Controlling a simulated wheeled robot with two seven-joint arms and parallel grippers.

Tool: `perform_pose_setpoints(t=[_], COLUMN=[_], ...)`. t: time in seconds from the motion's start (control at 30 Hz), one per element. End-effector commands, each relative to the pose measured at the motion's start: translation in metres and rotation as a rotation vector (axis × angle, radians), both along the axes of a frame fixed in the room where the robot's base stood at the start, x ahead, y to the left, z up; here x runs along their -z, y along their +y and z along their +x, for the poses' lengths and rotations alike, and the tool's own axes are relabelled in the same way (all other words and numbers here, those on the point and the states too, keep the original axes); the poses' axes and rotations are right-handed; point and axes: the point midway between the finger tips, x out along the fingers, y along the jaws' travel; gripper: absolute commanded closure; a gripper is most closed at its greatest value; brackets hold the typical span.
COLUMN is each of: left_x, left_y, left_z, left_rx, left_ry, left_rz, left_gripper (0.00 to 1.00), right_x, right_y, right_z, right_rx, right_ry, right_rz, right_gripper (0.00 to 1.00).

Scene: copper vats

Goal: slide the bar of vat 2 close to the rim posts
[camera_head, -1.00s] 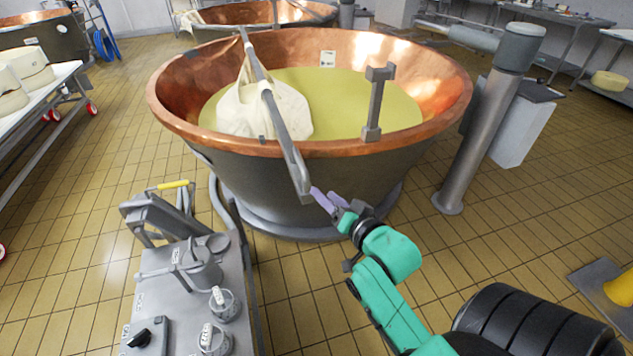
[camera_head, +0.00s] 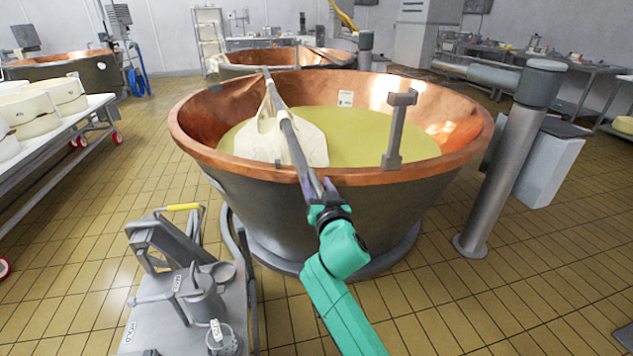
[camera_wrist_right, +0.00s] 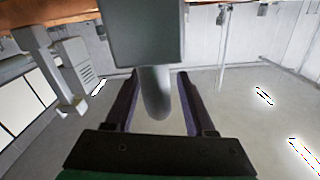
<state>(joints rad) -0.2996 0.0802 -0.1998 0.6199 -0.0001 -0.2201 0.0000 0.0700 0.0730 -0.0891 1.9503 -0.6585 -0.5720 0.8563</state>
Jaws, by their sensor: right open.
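The copper vat (camera_head: 190,125) holds yellowish liquid. A grey bar (camera_head: 291,138) lies across its rim, its near end sticking out over the front edge toward me. A white cloth (camera_head: 305,143) hangs from the bar into the vat. An upright grey post with a short crosspiece (camera_head: 397,128) stands at the front rim, right of the bar. My right gripper (camera_head: 322,191) is at the bar's near end. In the right wrist view the open fingers (camera_wrist_right: 155,103) stand either side of the bar's rounded end (camera_wrist_right: 155,92); contact is unclear. My left gripper is out of view.
A grey trolley with tools (camera_head: 190,300) stands at the front left. A thick metal column (camera_head: 507,170) rises right of the vat. A white table with cheeses (camera_head: 45,135) is at the left. Tiled floor (camera_head: 500,300) is clear at front right.

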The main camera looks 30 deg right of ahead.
Motion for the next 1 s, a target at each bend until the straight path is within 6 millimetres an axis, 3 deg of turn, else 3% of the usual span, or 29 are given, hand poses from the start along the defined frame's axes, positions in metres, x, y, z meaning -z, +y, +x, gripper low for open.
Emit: perform_pose_setpoints(t=[0.3, 0.43, 0.47, 1.0], left_x=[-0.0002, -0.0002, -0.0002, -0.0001], left_y=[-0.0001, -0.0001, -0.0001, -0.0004], left_z=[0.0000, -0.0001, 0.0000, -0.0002], left_rx=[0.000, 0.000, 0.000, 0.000], left_ry=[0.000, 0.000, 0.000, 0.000], left_rz=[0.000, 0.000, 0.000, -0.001], left_gripper=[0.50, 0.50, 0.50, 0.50], right_x=[0.0004, 0.0005, 0.0004, 0.0007], right_y=[-0.0020, -0.0019, -0.0018, -0.0015], right_z=[0.0067, 0.0065, 0.0066, 0.0063], right_rx=[0.000, 0.000, 0.000, -0.001], right_ry=[0.000, 0.000, 0.000, 0.000], right_rz=[0.000, 0.000, 0.000, 0.002], right_gripper=[0.45, 0.95, 1.00, 1.00])
